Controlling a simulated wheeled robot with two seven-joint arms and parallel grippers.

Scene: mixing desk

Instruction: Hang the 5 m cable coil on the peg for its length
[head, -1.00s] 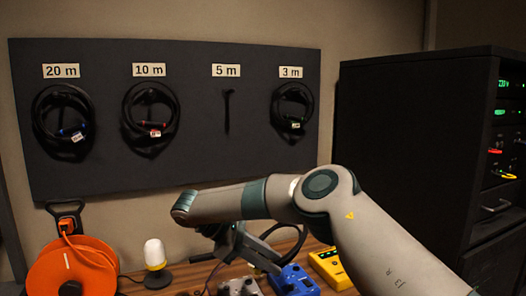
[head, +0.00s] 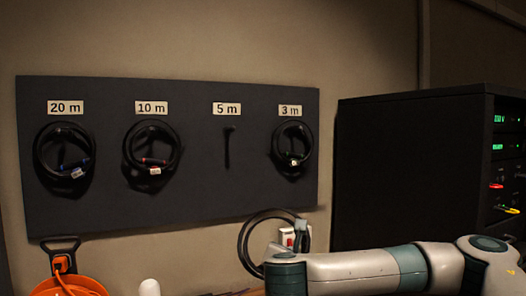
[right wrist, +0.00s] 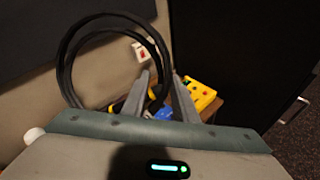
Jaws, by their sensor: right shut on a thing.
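The black cable coil (head: 245,245) is in my right gripper (head: 301,236), low in front of the wall near the board's lower right edge. In the right wrist view the coil (right wrist: 66,62) rises up and left from between the fingers (right wrist: 163,88), which are shut on its side. The 5 m peg (head: 227,147) is bare, under its "5 m" label (head: 226,109) on the dark board (head: 200,205). The coil is below the peg and apart from it. My left gripper is not in view.
Coils hang under the 20 m (head: 39,150), 10 m (head: 127,152) and 3 m (head: 276,150) labels. An orange reel (head: 80,286) is at lower left. A black rack (head: 410,170) stands right. A yellow box (right wrist: 203,95) lies below the gripper.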

